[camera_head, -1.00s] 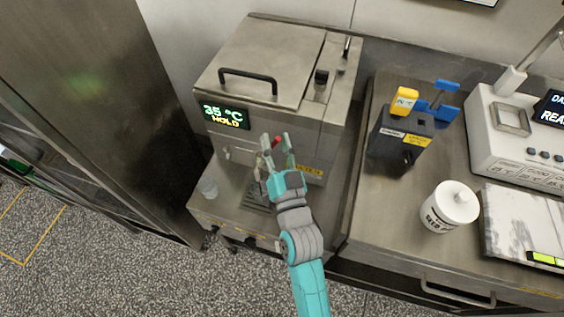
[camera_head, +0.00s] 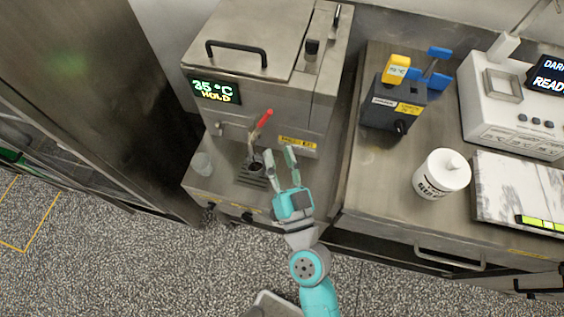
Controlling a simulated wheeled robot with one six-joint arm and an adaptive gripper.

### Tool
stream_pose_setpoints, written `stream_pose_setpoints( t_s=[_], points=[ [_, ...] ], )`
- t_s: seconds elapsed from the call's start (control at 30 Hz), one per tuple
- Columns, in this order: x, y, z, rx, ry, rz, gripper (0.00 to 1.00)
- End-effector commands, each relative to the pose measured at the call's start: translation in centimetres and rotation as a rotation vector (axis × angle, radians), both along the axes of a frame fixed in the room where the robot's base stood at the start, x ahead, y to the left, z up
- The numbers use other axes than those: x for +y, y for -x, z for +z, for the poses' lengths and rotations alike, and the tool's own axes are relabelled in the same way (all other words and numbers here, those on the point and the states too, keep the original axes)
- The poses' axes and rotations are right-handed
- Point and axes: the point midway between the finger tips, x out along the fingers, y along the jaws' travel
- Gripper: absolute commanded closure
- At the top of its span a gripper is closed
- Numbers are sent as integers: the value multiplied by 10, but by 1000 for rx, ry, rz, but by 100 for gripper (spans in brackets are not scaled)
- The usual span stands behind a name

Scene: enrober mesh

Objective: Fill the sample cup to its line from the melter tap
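The steel melter (camera_head: 255,95) shows "35 °C HOLD" on its display (camera_head: 215,92). Its tap (camera_head: 253,140) is on the front, with a red handle (camera_head: 264,118) slanting up to the right. Below the tap, a small dark round shape (camera_head: 256,166) shows over the drip grate (camera_head: 250,180); I cannot tell whether it is a cup with chocolate in it. My gripper (camera_head: 279,153) is open and empty, right of the grate and apart from the tap handle.
A steel cabinet (camera_head: 90,100) stands to the left.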

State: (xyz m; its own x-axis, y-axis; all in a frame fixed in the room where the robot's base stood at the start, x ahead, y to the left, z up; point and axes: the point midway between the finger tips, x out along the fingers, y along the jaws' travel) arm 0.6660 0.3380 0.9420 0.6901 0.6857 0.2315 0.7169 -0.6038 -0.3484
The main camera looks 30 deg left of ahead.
Motion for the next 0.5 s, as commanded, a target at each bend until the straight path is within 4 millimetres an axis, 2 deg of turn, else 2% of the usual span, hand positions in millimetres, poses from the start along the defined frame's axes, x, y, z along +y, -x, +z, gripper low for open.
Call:
stream_pose_setpoints(
  t_s=[0.5],
  points=[
    [-10, 9, -3, 0, -1, -3, 61]
  ],
)
